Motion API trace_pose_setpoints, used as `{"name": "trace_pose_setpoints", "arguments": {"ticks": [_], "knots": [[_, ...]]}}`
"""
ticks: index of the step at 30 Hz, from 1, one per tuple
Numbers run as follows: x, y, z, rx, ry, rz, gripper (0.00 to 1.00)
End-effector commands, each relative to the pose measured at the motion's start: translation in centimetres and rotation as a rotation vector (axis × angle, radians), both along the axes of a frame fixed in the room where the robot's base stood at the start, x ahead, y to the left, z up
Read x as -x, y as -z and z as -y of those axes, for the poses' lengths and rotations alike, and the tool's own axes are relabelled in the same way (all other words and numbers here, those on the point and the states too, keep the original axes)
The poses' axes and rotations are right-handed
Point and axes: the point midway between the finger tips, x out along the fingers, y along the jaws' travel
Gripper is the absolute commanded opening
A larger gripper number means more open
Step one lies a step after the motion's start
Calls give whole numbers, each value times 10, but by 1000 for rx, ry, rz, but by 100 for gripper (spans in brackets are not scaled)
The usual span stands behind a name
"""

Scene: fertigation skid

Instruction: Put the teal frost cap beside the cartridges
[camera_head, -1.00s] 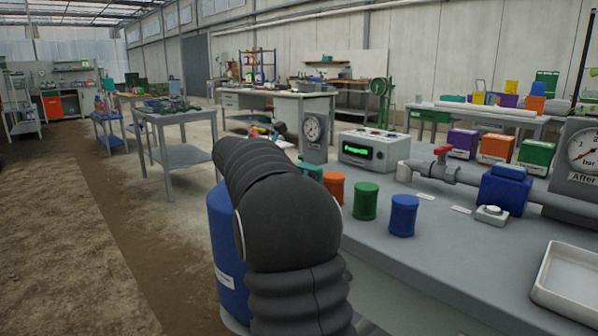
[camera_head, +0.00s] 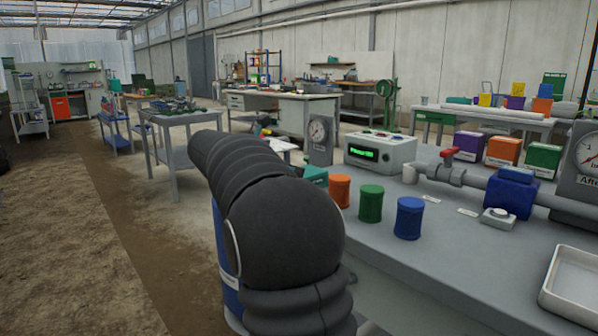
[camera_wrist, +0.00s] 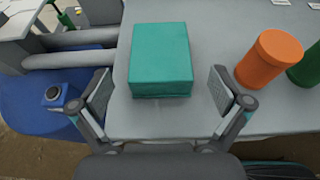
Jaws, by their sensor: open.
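The teal frost cap (camera_wrist: 160,60) is a block standing on the grey bench near its edge in the wrist view. My open gripper (camera_wrist: 162,90) has one finger to each side of its near end, with visible gaps and nothing held. In the head view the cap (camera_head: 316,176) shows only in part behind my arm, and my gripper is hidden there. The orange (camera_head: 340,190), green (camera_head: 371,203) and blue (camera_head: 409,217) cylinders, which look like the cartridges, stand upright in a row to the right of the cap.
A control box (camera_head: 380,152) with a green display and a gauge (camera_head: 319,140) stand behind the row. A grey pipe (camera_head: 470,177) with a red-handled valve runs to the right. A white tray (camera_head: 572,285) lies at the front right. Bench surface between the cylinders and tray is clear.

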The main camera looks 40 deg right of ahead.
Motion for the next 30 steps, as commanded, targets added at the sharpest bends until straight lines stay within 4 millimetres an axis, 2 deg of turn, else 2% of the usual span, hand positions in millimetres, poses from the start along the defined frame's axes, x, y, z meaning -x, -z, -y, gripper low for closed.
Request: {"name": "trace_pose_setpoints", "arguments": {"ticks": [3, 9, 20, 23, 26, 30], "knots": [[1, -8, -21, 0, -3, 0, 100], [3, -17, -41, 0, -1, 0, 100], [3, -22, -46, 9, -14, -4, 100], [0, -36, -47, 66, -99, -28, 100], [-7, -65, -53, 195, -277, -98, 100], [-18, -109, -87, 472, -604, -279, 100]]}}
